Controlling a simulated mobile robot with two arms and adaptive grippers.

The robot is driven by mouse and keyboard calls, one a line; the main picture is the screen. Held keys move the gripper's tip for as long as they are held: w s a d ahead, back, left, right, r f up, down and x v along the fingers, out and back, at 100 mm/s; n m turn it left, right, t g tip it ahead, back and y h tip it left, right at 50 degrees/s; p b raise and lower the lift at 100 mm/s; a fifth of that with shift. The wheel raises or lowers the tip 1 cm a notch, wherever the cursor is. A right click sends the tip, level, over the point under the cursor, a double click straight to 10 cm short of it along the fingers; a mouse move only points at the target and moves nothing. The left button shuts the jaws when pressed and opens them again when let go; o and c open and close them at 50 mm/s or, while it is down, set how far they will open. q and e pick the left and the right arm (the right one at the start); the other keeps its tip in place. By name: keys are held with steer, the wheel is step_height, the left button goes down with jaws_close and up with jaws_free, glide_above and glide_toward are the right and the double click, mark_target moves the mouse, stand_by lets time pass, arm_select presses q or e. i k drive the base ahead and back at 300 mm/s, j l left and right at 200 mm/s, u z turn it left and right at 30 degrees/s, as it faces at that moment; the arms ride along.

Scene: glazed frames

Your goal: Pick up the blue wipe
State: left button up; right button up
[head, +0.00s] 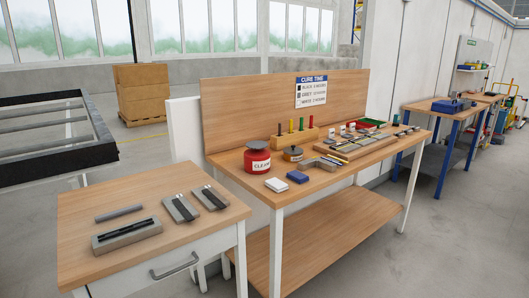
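The blue wipe (298,176) is a small dark blue block lying flat near the front left part of the wooden workbench (345,175). A similar white block (276,185) lies just to its left, a little apart. Neither of my grippers shows in the head view, so nothing is seen touching the blue wipe.
A red can labelled CLEAN (257,160) and a round dark-lidded tin (292,154) stand behind the wipe. A wooden tray (318,164) lies to its right. A drawer table (80,238) with grey pieces stands at left. The floor (430,240) at right is clear.

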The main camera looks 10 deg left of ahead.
mark_target(295, 175)
steer(key=i+l+u, duration=0.1)
steer(key=i+l, duration=0.2)
steer(key=i+l+u, duration=0.15)
steer(key=i+l, duration=0.15)
steer(key=l, duration=0.2)
steer(key=i+l+u, duration=0.1)
steer(key=i+l, duration=0.15)
steer(key=l, duration=0.2)
